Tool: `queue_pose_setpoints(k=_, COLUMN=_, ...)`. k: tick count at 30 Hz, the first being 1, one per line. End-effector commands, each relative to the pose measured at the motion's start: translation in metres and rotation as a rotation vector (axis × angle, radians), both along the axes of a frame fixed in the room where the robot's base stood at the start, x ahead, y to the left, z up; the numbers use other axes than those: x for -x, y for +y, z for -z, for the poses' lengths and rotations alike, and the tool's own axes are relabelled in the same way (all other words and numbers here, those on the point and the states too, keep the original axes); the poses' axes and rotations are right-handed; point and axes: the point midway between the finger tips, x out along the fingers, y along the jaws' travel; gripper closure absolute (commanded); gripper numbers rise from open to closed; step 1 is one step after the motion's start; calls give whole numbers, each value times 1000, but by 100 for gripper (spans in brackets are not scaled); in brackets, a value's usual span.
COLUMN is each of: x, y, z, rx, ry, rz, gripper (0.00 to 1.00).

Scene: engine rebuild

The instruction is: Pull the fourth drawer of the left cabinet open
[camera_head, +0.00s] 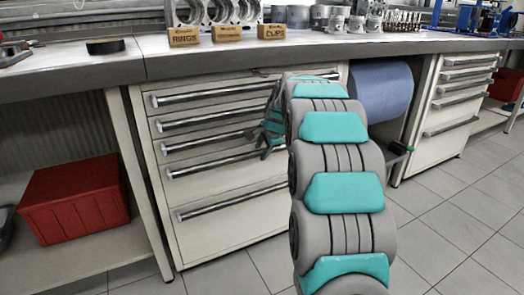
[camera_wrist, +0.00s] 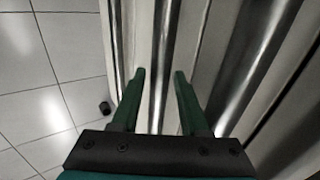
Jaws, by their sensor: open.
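The left cabinet (camera_head: 225,223) is cream, with several drawers stacked and a long metal bar handle on each. All its drawers look shut. The fourth drawer's handle (camera_head: 205,167) is the second bar from the bottom, and its right part is hidden behind my arm and gripper. My gripper (camera_head: 266,150) is at the right part of the cabinet front, close to that handle. In the wrist view my gripper (camera_wrist: 159,72) is open, with a shiny vertical bar (camera_wrist: 160,45) showing between its fingers. I cannot tell whether the fingers touch the bar.
A red bin (camera_head: 75,200) sits on the low shelf left of the cabinet. A blue roll (camera_head: 381,92) hangs right of my arm, and a second drawer cabinet (camera_head: 450,105) stands beyond it. The worktop (camera_head: 100,70) overhangs the drawers. The tiled floor (camera_head: 225,272) in front is clear.

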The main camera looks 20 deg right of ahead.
Motion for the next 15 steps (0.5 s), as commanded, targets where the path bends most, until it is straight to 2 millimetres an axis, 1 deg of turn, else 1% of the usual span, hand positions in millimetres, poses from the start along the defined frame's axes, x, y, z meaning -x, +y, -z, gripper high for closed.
queue_pose_setpoints(k=5, x=0, y=0, z=0, rx=0, ry=0, rz=0, gripper=57)
queue_pose_setpoints(k=15, x=0, y=0, z=0, rx=0, ry=0, rz=0, gripper=95)
